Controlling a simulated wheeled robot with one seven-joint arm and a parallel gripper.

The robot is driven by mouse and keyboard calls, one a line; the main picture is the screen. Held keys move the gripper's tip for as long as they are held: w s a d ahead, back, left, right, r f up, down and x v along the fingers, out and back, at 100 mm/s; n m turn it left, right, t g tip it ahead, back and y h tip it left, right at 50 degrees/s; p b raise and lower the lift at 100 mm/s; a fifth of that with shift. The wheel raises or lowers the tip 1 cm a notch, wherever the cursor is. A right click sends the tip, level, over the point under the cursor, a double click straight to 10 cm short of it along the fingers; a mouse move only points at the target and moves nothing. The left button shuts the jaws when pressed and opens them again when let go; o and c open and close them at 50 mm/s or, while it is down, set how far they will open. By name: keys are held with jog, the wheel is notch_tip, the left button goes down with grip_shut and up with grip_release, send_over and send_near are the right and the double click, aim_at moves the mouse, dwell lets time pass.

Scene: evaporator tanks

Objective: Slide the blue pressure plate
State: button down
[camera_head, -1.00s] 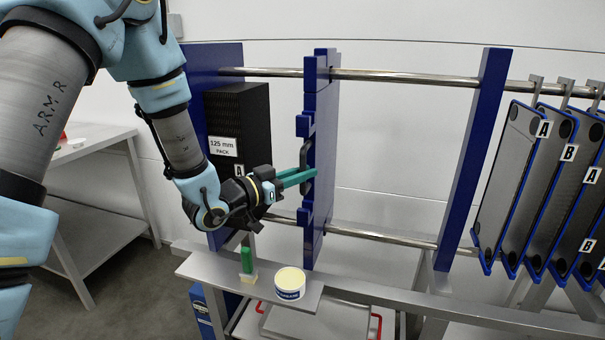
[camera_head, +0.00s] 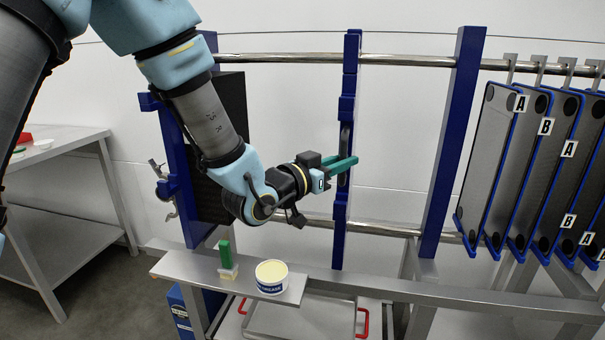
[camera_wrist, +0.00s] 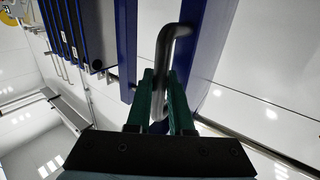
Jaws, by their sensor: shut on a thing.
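The blue pressure plate (camera_head: 348,110) stands upright on the two horizontal steel rails, between the black plate pack on the left and the blue end post on the right. A curved grey handle (camera_wrist: 165,55) is on its face. My gripper (camera_head: 343,168) reaches the plate from the left, its green fingers at the handle. In the wrist view my gripper (camera_wrist: 160,118) has one green finger on each side of the handle and is shut on it. The handle is partly hidden by my fingers in the head view.
The blue end post (camera_head: 453,140) stands to the right, with bare rail between it and the plate. Several grey plates with blue edges (camera_head: 490,150) hang further right. A grey shelf (camera_head: 190,270) below holds a white tub (camera_head: 271,278) and a green-handled brush (camera_head: 226,255).

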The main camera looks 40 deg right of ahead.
jog(key=s+d+b, duration=0.5)
jog(key=s+d, duration=0.2)
jog(key=s, duration=0.5)
jog(key=shift+s+d+b, duration=0.15)
jog(key=shift+d+b, duration=0.1)
jog(key=shift+b, duration=0.1)
jog(key=c, duration=0.8)
grip_release()
jog(key=shift+d, duration=0.1)
jog(key=shift+c, duration=0.2)
jog(key=shift+o, duration=0.2)
